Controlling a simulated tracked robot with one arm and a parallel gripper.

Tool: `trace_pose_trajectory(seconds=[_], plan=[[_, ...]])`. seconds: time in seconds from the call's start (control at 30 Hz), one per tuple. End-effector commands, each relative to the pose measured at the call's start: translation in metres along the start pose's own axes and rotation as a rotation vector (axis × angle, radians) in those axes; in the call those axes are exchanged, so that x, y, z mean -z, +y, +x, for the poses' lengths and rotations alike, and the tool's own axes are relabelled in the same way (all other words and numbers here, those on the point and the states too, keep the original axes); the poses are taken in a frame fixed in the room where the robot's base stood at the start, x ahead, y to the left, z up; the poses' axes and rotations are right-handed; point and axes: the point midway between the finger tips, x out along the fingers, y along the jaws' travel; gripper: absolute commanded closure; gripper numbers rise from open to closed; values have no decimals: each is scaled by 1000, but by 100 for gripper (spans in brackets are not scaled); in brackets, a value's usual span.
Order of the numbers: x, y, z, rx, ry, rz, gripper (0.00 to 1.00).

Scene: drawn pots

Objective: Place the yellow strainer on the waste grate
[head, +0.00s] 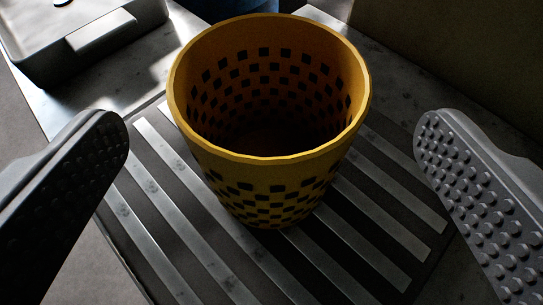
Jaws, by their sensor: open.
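The yellow strainer (265,180) is a round, bucket-shaped vessel with rows of small square holes. It stands upright on the waste grate (205,255), a panel of parallel metal bars with dark gaps. My gripper (272,145) is open, with one studded grey finger on each side of the strainer. Both fingers are clear of the strainer's walls, with visible gaps. The strainer hides the middle and far part of the grate. Its inside is dark and looks empty.
A grey metal basin or tray (85,40) stands at the top left, on a grey metal surface (400,75) around the grate. A dark blue object (232,8) shows partly behind the strainer. A brownish wall or panel (450,60) is at the top right.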

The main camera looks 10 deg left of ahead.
Motion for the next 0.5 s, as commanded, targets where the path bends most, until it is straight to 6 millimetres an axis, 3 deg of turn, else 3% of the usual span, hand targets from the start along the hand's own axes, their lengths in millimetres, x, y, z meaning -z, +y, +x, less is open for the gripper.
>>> trace_pose_trajectory(seconds=[0.3,0.5], plan=[[3,0,-50,1,6,1,8],[1,0,-71,0,2,1,8]])
